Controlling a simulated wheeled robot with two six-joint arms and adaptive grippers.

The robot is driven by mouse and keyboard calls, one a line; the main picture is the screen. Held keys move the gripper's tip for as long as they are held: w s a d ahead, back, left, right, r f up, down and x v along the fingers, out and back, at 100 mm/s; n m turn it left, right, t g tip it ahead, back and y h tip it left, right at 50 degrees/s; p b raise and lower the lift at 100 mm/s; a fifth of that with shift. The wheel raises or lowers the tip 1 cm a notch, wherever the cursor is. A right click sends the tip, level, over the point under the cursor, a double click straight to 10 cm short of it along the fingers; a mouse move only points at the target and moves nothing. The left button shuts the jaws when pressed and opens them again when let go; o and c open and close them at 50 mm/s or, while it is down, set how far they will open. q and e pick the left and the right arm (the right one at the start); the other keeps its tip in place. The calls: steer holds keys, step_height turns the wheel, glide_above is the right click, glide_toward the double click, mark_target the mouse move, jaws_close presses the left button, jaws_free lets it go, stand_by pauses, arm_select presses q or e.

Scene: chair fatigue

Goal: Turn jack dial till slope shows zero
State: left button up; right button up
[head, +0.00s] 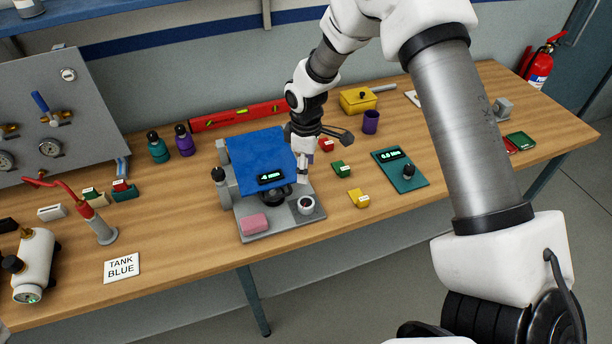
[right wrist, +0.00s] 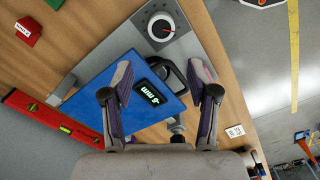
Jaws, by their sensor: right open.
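A blue plate (head: 252,150) sits tilted on a grey base (head: 268,224). A small black display (head: 272,177) on its edge shows green digits; in the right wrist view the display (right wrist: 150,92) reads about 4 mm, its sign unclear. A round dial (head: 305,205) with a dark centre stands at the base's front right corner; the right wrist view shows this dial (right wrist: 161,28) with a red mark. A black looped part (right wrist: 174,76) is beside the plate. My right gripper (head: 303,172) is open, above the plate's right edge, its fingers apart and empty. My left gripper is out of view.
A pink block (head: 254,224) lies on the base. A red level (head: 238,115) lies behind it. Red, green and yellow (head: 358,198) blocks and a teal meter (head: 400,169) lie to the right. A red-hosed stand (head: 98,228) is left.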

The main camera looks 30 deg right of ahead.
step_height(320, 180, up, 8)
steer(key=shift+f, duration=0.25)
